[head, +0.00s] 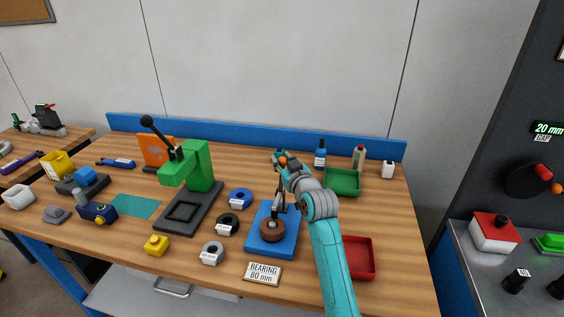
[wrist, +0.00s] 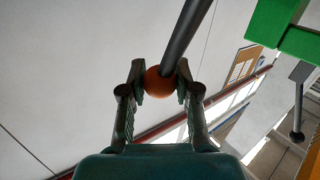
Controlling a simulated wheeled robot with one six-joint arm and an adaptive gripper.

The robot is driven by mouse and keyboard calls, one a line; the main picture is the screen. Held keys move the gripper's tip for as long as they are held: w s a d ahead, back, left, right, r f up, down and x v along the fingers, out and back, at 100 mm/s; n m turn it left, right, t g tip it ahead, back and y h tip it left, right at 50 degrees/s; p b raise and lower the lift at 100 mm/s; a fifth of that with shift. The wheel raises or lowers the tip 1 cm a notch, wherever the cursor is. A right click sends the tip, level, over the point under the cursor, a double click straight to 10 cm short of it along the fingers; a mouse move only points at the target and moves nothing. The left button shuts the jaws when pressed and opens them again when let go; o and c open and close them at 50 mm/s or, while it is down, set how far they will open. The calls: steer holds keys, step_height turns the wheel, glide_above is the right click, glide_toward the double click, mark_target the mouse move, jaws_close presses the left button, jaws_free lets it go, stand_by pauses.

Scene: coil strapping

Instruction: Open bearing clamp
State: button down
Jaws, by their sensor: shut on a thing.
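The bearing clamp sits on a blue base plate (head: 262,246) on the bench, behind a sign reading BEARING 80 mm (head: 263,273). A brown round part (head: 272,231) lies on the plate under the clamp's metal upright (head: 277,203). The clamp's lever ends in an orange ball knob (head: 282,160); the knob (wrist: 159,82) and its dark grey rod (wrist: 188,32) show closely in the wrist view. My gripper (head: 281,161) is above the plate's back, shut on the knob; its fingers (wrist: 158,84) press it from both sides. My arm and gripper hide part of the lever in the head view.
A green press (head: 200,165) with a raised black lever stands left of the clamp. Blue, black and grey rings (head: 228,222) lie between them. A green tray (head: 342,182) and a red tray (head: 358,257) are right of the clamp. Bottles (head: 320,153) stand behind.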

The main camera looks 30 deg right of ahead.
steer(key=shift+w+d+f+m+g+y, duration=0.35)
steer(key=shift+w+d+m+g, duration=0.3)
steer(key=shift+g, duration=0.25)
steer(key=w+d+f+m+g+y, duration=0.3)
steer(key=f+g, duration=0.3)
steer(key=shift+f+y, duration=0.2)
steer(key=shift+y, duration=0.15)
steer(key=c, duration=0.9)
jaws_free()
steer(key=shift+f, duration=0.1)
steer(key=shift+c, duration=0.2)
steer(key=shift+o, duration=0.6)
steer(key=v, duration=1.2)
